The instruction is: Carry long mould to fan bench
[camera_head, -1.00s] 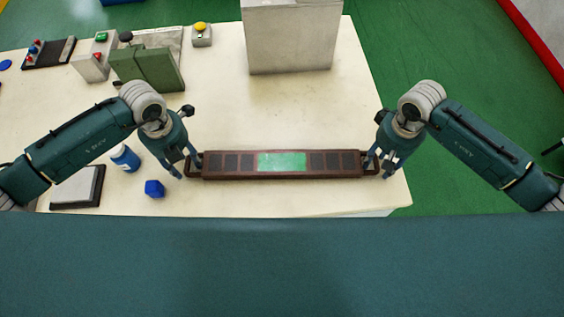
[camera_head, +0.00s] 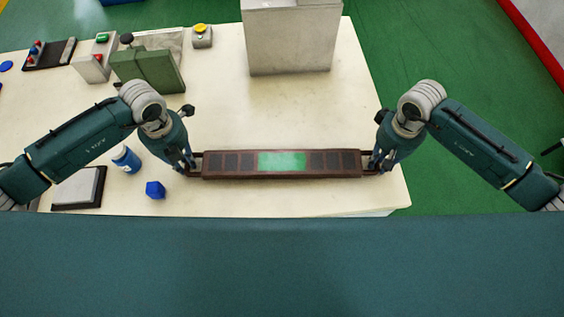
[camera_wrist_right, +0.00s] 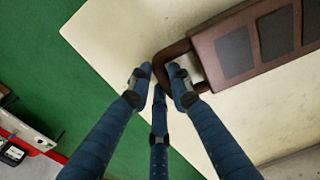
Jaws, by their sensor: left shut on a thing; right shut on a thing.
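The long mould (camera_head: 230,164) is a dark brown bar with dark square cavities and a green middle section. It lies across the front of the cream bench, with a loop handle at each end. My left gripper (camera_head: 192,166) is shut on its left handle. My right gripper (camera_head: 373,165) is shut on its right handle. In the right wrist view, the fingers of my right gripper (camera_wrist_right: 160,82) close around the handle at the end of the mould (camera_wrist_right: 235,52). I cannot tell whether the mould touches the bench top.
Green floor lies right of the bench.

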